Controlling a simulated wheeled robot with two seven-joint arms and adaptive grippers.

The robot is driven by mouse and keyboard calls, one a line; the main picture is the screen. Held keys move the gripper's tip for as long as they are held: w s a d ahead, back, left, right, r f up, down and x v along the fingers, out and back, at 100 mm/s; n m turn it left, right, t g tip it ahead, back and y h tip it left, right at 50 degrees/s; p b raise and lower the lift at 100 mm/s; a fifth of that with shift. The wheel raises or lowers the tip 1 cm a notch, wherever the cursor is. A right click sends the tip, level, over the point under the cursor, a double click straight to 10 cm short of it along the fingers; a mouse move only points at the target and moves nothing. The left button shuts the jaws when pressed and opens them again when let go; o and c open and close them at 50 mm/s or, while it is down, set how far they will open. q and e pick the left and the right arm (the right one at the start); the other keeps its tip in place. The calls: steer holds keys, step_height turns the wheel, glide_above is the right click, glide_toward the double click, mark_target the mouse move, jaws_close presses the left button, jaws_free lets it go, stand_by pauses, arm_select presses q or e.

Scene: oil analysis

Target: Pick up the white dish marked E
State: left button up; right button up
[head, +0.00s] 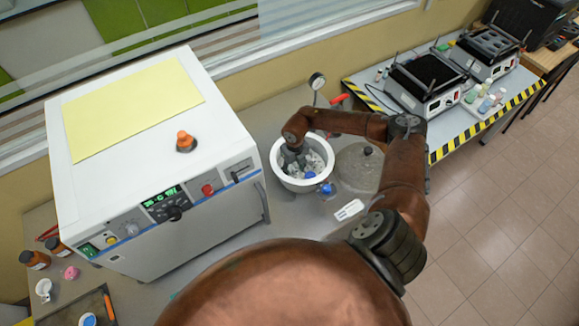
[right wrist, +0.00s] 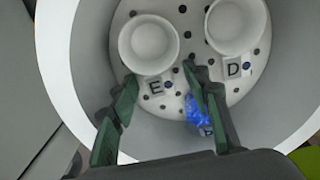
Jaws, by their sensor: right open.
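The white dish marked E (right wrist: 148,45) stands on a perforated white plate (right wrist: 185,62) inside a round white vessel (right wrist: 85,75). Its E label (right wrist: 156,88) is in front of it. A second white dish, marked D (right wrist: 236,24), stands to its right. My right gripper (right wrist: 160,77) is open, its fingertips either side of the E label, just short of the dish. Nothing is between the fingers. In the head view my right gripper (head: 292,158) reaches down into the white vessel (head: 278,179); the dishes are hard to tell apart there. My left gripper is out of view.
A large white oven (head: 165,215) stands close to the vessel's left. A clear lid with a black knob (head: 360,168) lies to its right. A blue item (right wrist: 198,108) shows by the right finger. A pressure gauge (head: 317,82) stands behind. The vessel wall surrounds the gripper.

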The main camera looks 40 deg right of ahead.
steer(key=shift+f, duration=0.15)
steer(key=c, duration=1.1)
jaws_close()
